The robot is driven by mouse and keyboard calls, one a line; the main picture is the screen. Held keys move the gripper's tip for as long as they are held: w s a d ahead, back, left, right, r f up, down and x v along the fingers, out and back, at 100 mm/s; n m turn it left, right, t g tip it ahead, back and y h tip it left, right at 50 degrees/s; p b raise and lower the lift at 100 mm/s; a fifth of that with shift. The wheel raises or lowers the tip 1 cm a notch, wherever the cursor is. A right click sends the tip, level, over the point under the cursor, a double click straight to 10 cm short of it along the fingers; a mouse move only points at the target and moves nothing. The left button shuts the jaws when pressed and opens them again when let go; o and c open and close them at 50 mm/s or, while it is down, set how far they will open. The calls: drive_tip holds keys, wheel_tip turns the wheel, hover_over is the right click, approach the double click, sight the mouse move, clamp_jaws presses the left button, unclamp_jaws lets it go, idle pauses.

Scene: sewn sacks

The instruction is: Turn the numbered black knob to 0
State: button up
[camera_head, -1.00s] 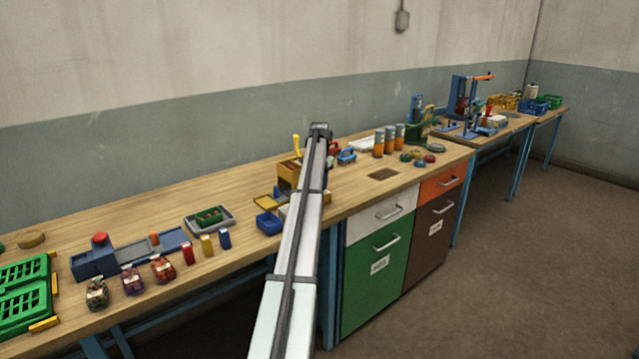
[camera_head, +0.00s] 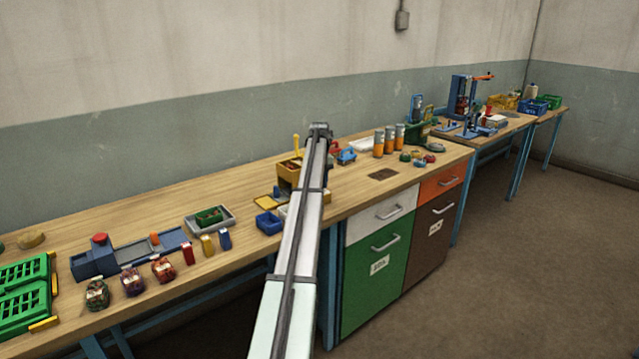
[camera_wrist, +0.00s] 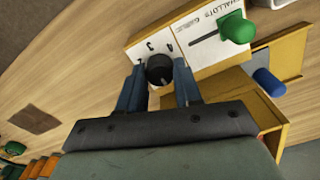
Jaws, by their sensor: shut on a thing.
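The black knob (camera_wrist: 159,70) sits on a white panel (camera_wrist: 150,45) with printed numerals, seen in the wrist view. A "4" and a "3" can be made out beside it; the knob's pointer setting is too small to tell. My gripper (camera_wrist: 159,82) has its two blue fingers on either side of the knob and is shut on it. In the head view my arm hides the knob and the gripper's fingertips.
A green lever handle (camera_wrist: 236,28) stands by a slot on the neighbouring white panel. A yellow box (camera_head: 290,172) and a blue tray (camera_head: 269,222) are close to my arm. Orange-banded cylinders (camera_head: 378,143) stand to the right. A dark plate (camera_head: 383,174) lies on the bench.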

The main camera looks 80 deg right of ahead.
drive_tip(key=shift+n, duration=0.5)
drive_tip(key=o, duration=1)
drive_tip(key=shift+o, duration=0.2)
wheel_tip(320, 180, up, 14)
drive_tip(key=shift+f, duration=0.1)
idle(0.6)
